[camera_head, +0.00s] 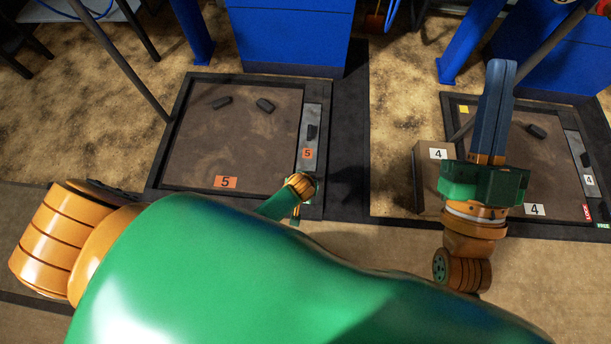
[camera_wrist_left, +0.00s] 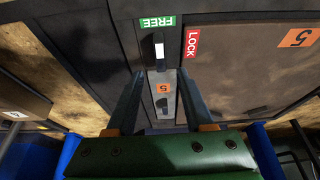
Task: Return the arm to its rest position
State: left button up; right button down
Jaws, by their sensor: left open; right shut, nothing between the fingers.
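My right gripper (camera_head: 499,64) is in the right part of the head view, its blue fingers together and pointing up the picture over the scale marked 4 (camera_head: 558,170). Nothing is between them. The big green and orange arm in the foreground hides much of the lower picture. My left gripper shows in the left wrist view (camera_wrist_left: 161,72), its two fingers spread apart with a gap between them. Through the gap I see the strip of the scale marked 5 (camera_wrist_left: 228,80), with a dark lever (camera_wrist_left: 158,48). The left fingers are not clear in the head view.
The scale marked 5 (camera_head: 173,165) has two dark pieces on its brown plate. A brown box (camera_head: 431,195) with a 4 label stands left of my right gripper. Blue scale bodies (camera_head: 290,35) rise behind. Green FREE (camera_wrist_left: 158,20) and red LOCK (camera_wrist_left: 192,42) labels flank the lever.

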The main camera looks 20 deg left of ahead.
pick_arm(q)
jog(key=shift+s+r, duration=0.1)
jog(key=shift+r, duration=0.2)
pick_arm(e)
jog(key=f, duration=0.1)
jog(key=w+f+g, duration=0.1)
jog(key=f+g, duration=0.1)
jog(key=shift+w+d+h, duration=0.2)
jog(key=shift+w+h, duration=0.1)
jog(key=shift+h, duration=0.1)
